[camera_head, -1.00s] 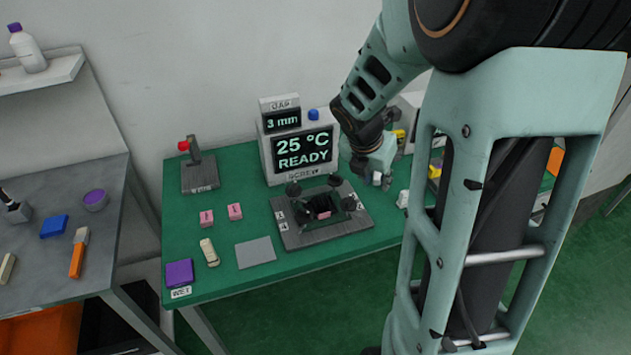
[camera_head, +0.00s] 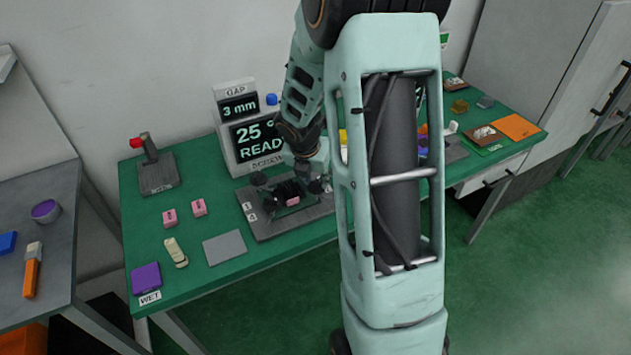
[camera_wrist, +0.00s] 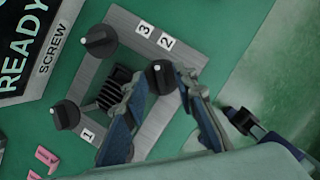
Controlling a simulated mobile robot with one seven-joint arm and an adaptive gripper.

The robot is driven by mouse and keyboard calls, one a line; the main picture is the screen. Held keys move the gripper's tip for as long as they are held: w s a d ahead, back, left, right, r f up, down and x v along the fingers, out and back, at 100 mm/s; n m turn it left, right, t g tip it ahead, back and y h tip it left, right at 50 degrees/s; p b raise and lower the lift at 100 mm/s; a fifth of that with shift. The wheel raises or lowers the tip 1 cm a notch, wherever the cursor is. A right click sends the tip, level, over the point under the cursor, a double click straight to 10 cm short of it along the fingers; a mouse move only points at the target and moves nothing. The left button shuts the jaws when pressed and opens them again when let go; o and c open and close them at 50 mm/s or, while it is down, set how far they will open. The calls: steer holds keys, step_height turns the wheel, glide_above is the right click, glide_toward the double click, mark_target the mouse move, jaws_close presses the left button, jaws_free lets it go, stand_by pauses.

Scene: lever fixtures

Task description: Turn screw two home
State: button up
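The screw fixture is a grey plate (camera_wrist: 119,27) with dark round knobs at its corners and a dark ribbed part with a pink piece in the middle. In the wrist view, a black knob with a white mark (camera_wrist: 160,76) lies closest to label 2 (camera_wrist: 167,42). My gripper (camera_wrist: 161,80) has one finger on each side of this knob, with the fingers apart; I cannot see firm contact. Two other knobs show, one at the upper left (camera_wrist: 102,40) and one near label 1 (camera_wrist: 65,114). In the head view my gripper (camera_head: 318,182) is at the fixture's right end, partly hidden.
A display (camera_head: 240,135) behind the fixture reads gap 3 mm, 25 and partly hidden READY. A red-tipped lever (camera_head: 152,160) stands left. Pink blocks (camera_head: 199,207), a grey pad (camera_head: 225,247) and a purple block (camera_head: 146,278) lie on the green table. My arm hides the table's middle.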

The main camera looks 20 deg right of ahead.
steer(key=shift+w+f, duration=0.1)
steer(key=shift+f, duration=0.1)
jaws_close()
